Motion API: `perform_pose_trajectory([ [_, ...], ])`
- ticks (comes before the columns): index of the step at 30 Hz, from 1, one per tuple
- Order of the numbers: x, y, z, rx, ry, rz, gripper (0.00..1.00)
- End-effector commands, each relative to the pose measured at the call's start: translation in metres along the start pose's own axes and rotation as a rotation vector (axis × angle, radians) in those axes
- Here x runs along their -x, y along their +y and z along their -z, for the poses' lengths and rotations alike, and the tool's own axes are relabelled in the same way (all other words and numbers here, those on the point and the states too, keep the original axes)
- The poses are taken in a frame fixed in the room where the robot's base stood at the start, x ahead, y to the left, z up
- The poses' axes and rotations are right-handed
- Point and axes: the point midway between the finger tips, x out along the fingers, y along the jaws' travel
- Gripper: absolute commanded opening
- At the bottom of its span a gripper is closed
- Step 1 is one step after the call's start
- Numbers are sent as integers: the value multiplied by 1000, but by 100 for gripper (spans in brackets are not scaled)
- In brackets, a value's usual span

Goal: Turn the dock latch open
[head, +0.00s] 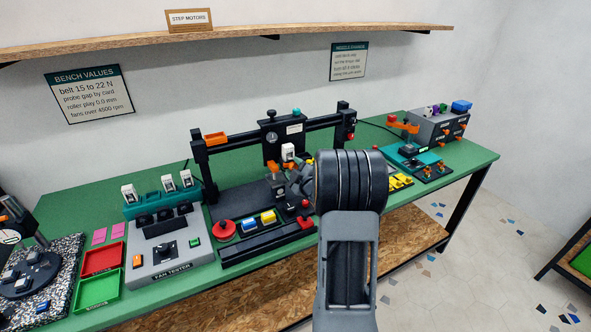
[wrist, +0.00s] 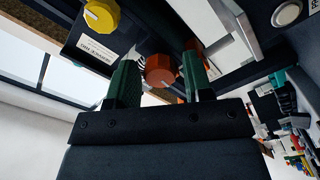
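In the wrist view an orange-red faceted knob (wrist: 160,72), which appears to be the dock latch, sits beyond and between the fingertips of my gripper (wrist: 157,80). More orange shows beside the right finger. The two green fingers are apart, with a gap showing on the left of the knob. I cannot tell whether the right finger touches it. In the head view my gripper (head: 278,186) is at the printer gantry, under the white-faced tool head (head: 288,152). Small orange parts show there, but my arm hides much of that spot.
A yellow knob (wrist: 101,17) and a white label are close by in the wrist view. The black gantry frame (head: 241,137) stands around my gripper. A red knob (head: 224,230), the fan tester (head: 168,262) and red and green trays (head: 97,290) lie left on the green bench.

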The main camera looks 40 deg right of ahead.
Motion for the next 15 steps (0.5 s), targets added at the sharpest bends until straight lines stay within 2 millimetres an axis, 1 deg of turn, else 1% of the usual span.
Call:
perform_pose_trajectory([
  [1,0,0,0,0,0,0,42],
  [2,0,0,0,0,0,0,39],
  [11,0,0,0,0,0,0,10],
  [12,0,0,0,0,0,0,8],
  [15,0,-2,-1,9,1,-1,8],
])
